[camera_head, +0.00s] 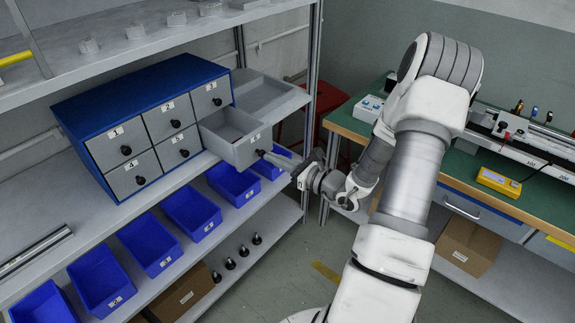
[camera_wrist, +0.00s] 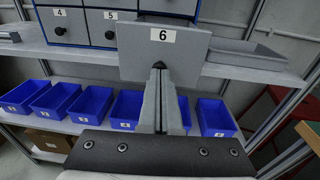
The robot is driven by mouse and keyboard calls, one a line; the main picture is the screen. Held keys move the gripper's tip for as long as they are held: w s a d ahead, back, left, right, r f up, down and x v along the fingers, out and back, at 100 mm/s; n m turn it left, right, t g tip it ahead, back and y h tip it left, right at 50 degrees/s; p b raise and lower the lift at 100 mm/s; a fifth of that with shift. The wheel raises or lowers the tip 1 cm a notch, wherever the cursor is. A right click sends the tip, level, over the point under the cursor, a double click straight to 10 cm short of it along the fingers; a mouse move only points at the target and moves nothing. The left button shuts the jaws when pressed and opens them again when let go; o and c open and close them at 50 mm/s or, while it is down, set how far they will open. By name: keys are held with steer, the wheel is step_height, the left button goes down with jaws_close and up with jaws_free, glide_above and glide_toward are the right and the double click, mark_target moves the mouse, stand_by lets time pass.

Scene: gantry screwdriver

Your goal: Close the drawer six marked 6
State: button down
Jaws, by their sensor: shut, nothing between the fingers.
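The blue cabinet (camera_head: 130,92) stands on the shelf with grey drawers numbered 1 to 6. Drawer six (camera_head: 238,148) is pulled out at the lower right of the cabinet, and its inside looks empty. Its front with the label 6 (camera_wrist: 180,50) faces me in the wrist view. My gripper (camera_head: 264,154) is shut and empty, its fingers pointing at the drawer front. In the wrist view the fingertips (camera_wrist: 159,67) overlap the lower middle of that front. The knob of drawer six is hidden there. I cannot tell whether the fingertips touch the front.
The other drawers look shut. A grey tray (camera_head: 288,103) lies on the shelf right of the cabinet, close to drawer six. Several blue bins (camera_head: 192,212) line the shelf below. A green-topped workbench (camera_head: 480,165) with equipment stands to the right, with a red stool (camera_head: 326,99) behind.

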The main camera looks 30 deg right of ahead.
steer(key=shift+w+a, duration=0.1)
steer(key=shift+w, duration=0.15)
steer(key=b, duration=0.2)
glide_toward(232, 135)
steer(key=w+a+r, duration=0.2)
steer(key=w+a, duration=0.1)
steer(key=w+a+r, duration=0.1)
steer(key=a, duration=0.1)
steer(key=shift+w+a, duration=0.1)
steer(key=shift+w, duration=0.2)
steer(key=shift+w+r, duration=0.2)
steer(key=shift+w, duration=0.05)
steer(key=shift+a+r, duration=0.1)
